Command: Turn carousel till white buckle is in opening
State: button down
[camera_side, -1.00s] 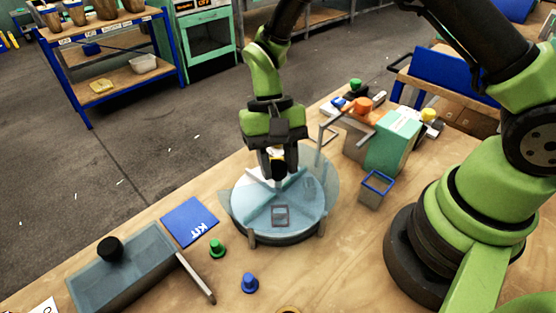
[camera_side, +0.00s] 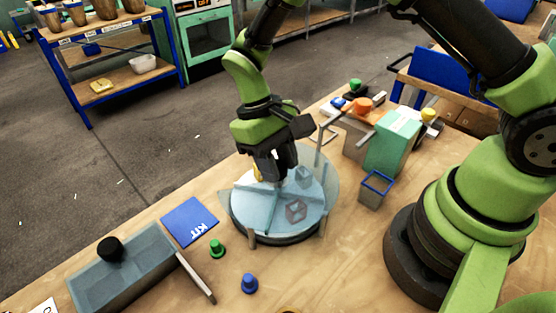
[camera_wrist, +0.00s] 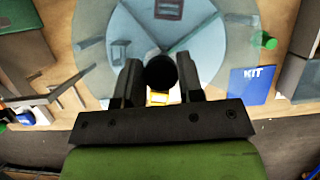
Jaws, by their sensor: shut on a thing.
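The round carousel (camera_side: 265,221) has a pale blue top with dividers and stands on the bench under a clear cover. My gripper (camera_side: 278,180) points down over its middle. In the wrist view its fingers (camera_wrist: 160,88) are shut on a round black knob (camera_wrist: 160,72). A dull reddish square frame (camera_side: 295,210) lies in the front right compartment. A paler frame (camera_side: 304,176), perhaps the white buckle, sits behind it at the right. A yellow piece (camera_side: 257,172) is partly hidden behind my gripper and shows by the knob in the wrist view (camera_wrist: 158,99). I cannot make out the opening.
A blue KIT mat (camera_side: 189,221), green peg (camera_side: 217,248) and blue peg (camera_side: 249,283) lie left and in front. A grey press (camera_side: 130,268) is front left. A green box (camera_side: 394,142) and blue-rimmed bin (camera_side: 376,187) stand at right.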

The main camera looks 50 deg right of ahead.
jog(key=shift+s+n+h, duration=0.1)
jog(key=shift+n+h, duration=0.9)
jog(key=shift+n, duration=1.6)
jog(key=shift+n+t+h, duration=0.4)
jog(key=shift+n, duration=0.95)
jog(key=shift+n+t+h, duration=0.4)
jog(key=shift+n, duration=0.95)
jog(key=shift+d+n+t+h, duration=0.1)
jog(key=shift+n+t+h, duration=0.3)
jog(key=shift+n, duration=0.9)
jog(key=shift+n+t+h, duration=0.1)
jog(key=shift+n+t, duration=0.5)
jog(key=shift+n, duration=0.7)
jog(key=shift+n+t, duration=0.8)
jog(key=shift+n, duration=1.7)
jog(key=c, duration=0.8)
grip_release()
jog(key=shift+o, duration=0.2)
jog(key=v, duration=1)
